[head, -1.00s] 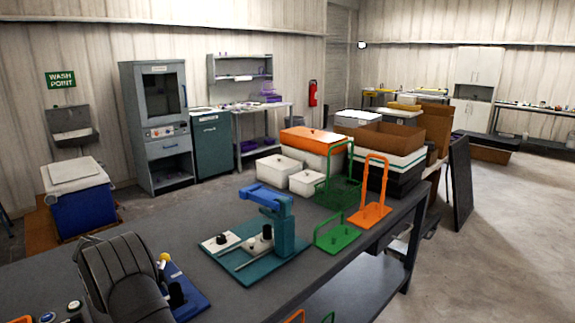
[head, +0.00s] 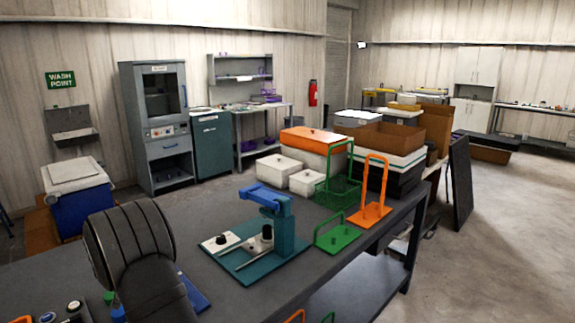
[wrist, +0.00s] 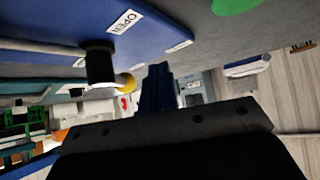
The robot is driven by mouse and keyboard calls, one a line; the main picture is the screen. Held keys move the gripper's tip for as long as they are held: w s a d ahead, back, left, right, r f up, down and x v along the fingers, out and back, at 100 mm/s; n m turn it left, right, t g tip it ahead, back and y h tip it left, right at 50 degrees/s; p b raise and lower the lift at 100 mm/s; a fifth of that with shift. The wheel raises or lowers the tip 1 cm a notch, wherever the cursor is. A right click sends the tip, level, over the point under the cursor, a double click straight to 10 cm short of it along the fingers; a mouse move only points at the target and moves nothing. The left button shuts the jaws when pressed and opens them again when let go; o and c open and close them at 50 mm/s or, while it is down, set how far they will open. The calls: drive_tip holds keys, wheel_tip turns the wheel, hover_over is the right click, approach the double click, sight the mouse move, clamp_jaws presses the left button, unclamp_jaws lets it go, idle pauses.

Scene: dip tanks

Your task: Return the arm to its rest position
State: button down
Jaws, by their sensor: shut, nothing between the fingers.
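In the wrist view my gripper (wrist: 158,88) has its dark fingers together, shut with nothing between them. It is near a blue board (wrist: 65,28) with a label reading OPEN and a black cylindrical knob (wrist: 100,68). A yellow part shows just behind the knob. I see no contact between the fingers and these parts. In the head view my black ribbed arm link stands at the lower left over the bench (head: 235,298). The gripper itself is hidden there. Only an edge of the blue board (head: 196,296) shows beside the arm.
A teal fixture with a blue arm (head: 285,235) stands mid-bench. Green (head: 337,236) and orange (head: 371,213) racks stand right of it. White boxes (head: 279,170) and an orange-lidded tank (head: 313,138) are behind. Bench surface between my arm and the fixture is clear.

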drive_tip(key=shift+s+d+n+y, duration=0.1)
drive_tip(key=shift+s+n+y, duration=0.2)
drive_tip(key=shift+n, duration=0.2)
drive_tip(key=c, duration=2.1)
unclamp_jaws()
